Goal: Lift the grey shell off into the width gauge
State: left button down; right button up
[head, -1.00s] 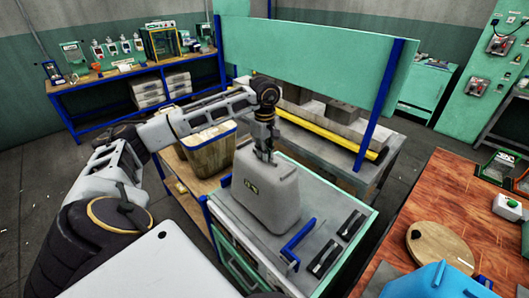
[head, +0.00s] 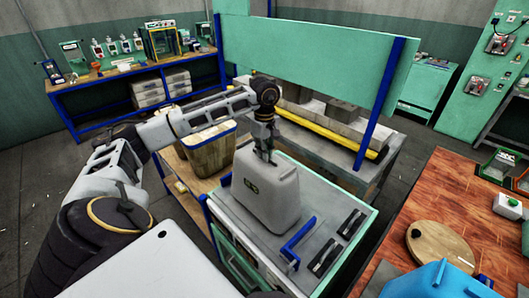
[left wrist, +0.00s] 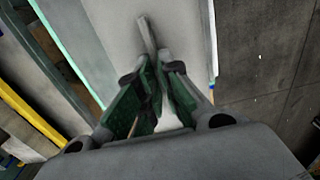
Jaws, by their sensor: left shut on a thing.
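The blue bracket (head: 298,243) on the bench top, right of the shell, may be the width gauge; I cannot tell. My right gripper is not in view.
A wicker-like bin (head: 212,150) stands left of the shell. A green panel (head: 315,55) on blue posts rises behind. Two dark slotted pieces (head: 324,257) lie at the bench's right. A wooden table (head: 470,195) with a round board (head: 440,246) and a blue object (head: 440,281) is at right.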

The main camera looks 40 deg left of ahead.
pick_arm(q)
jog(key=shift+f, duration=0.3)
dwell(0.4)
jog(key=c, duration=1.5)
grip_release()
jog(key=shift+r, duration=6)
